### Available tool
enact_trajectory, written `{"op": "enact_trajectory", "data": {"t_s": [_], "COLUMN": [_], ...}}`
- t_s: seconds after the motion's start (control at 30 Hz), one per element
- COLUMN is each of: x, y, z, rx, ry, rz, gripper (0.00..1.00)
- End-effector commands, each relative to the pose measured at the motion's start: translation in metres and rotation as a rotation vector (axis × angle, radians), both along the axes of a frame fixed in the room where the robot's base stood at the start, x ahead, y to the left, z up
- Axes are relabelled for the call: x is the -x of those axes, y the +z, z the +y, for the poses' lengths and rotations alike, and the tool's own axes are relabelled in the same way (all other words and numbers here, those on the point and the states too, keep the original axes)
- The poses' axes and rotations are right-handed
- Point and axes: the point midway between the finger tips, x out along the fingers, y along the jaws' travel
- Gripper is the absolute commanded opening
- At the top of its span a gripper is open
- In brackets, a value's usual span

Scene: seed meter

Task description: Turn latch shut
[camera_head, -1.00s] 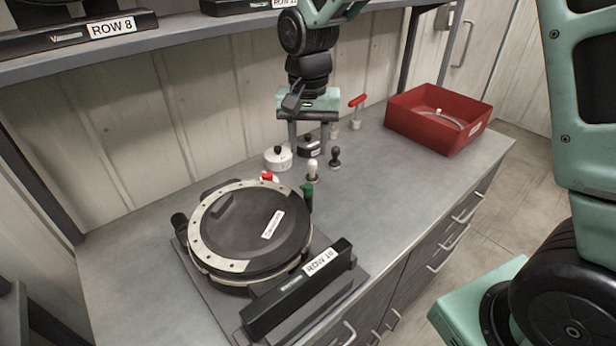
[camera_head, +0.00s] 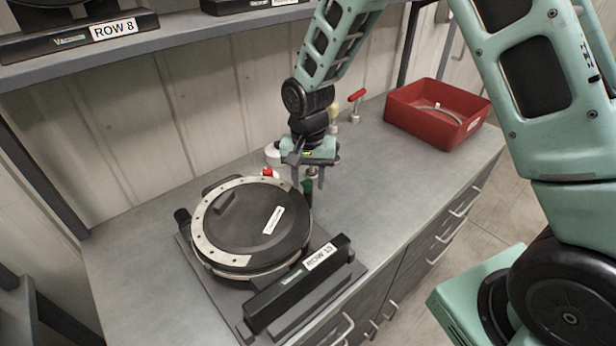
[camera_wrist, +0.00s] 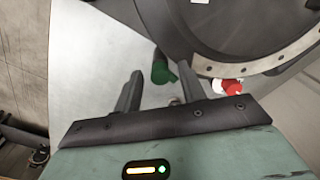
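The seed meter (camera_head: 240,250) is a round black unit with a pale perforated rim, lying flat on the bench with its lid down. The handle also shows in the wrist view (camera_wrist: 162,68). My gripper (camera_head: 308,180) points down just above and around the handle's position, partly hiding it. In the wrist view my gripper (camera_wrist: 159,85) is open, with the green handle ahead between the fingers and no visible contact.
A red and white knob (camera_head: 267,172) sits at the meter's back edge. A black bar labelled with a row number (camera_head: 295,285) lies in front. A red bin (camera_head: 420,125) stands at the back right. A shelf (camera_head: 170,38) runs above. The bench's right front is clear.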

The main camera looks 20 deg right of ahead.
Motion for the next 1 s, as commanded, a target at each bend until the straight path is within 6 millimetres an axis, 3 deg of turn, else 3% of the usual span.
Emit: {"op": "enact_trajectory", "data": {"t_s": [0.03, 0.13, 0.57, 1.0], "x": [0.0, 0.0, -0.0003, -0.0004], "y": [0.0001, 0.0002, 0.0002, 0.0004], "z": [0.0, 0.0, -0.0004, -0.0005], "rx": [0.0, 0.0, 0.0, 0.0], "ry": [0.0, 0.0, 0.063, 0.412], "rz": [0.0, 0.0, 0.0, 0.0], "gripper": [0.26, 0.0, 0.0, 0.0]}}
